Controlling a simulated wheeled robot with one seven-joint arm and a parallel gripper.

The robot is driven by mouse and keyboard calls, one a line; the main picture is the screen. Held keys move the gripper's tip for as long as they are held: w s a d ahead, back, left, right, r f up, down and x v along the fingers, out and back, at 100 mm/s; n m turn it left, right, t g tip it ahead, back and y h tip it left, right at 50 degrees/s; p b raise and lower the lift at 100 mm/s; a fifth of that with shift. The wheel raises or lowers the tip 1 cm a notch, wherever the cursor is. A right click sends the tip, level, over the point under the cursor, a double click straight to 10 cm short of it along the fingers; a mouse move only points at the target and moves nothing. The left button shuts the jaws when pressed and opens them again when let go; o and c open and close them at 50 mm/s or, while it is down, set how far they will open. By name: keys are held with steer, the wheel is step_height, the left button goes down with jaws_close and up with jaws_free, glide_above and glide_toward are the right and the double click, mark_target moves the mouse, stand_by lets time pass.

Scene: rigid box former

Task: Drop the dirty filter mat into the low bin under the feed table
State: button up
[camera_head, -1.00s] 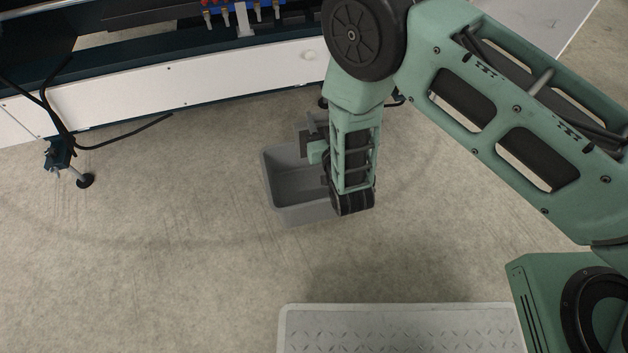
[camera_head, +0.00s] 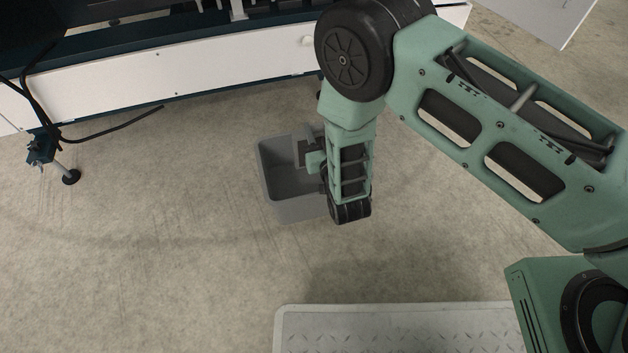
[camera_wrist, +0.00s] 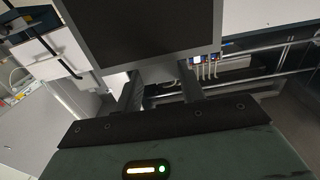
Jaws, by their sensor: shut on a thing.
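The low bin (camera_head: 300,211) is a grey open box on the floor in front of the feed table (camera_head: 180,75). My gripper (camera_wrist: 160,82) is shut on the dirty filter mat (camera_wrist: 150,28), a dark panel in a grey frame. The fingers hold the grey tab at the frame's lower edge, and the mat's far end runs out of the wrist view. In the head view my gripper and wrist are over the bin's right part and hide its right side. The mat is hard to make out there, and I cannot tell its height above the bin.
A grey tread-plate platform (camera_head: 400,335) lies at the bottom of the head view. A levelling foot (camera_head: 70,177) and a black cable (camera_head: 120,135) are at the table's left end. The floor left of the bin is clear.

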mark_target(319, 138)
step_height(319, 138, down, 4)
steer(key=shift+r+b, duration=0.25)
steer(key=shift+b, duration=0.85)
steer(key=o, duration=1.4)
steer(key=shift+s, duration=0.1)
steer(key=shift+p+v, duration=3.95)
steer(key=shift+v, duration=4.7)
steer(key=shift+r, duration=0.15)
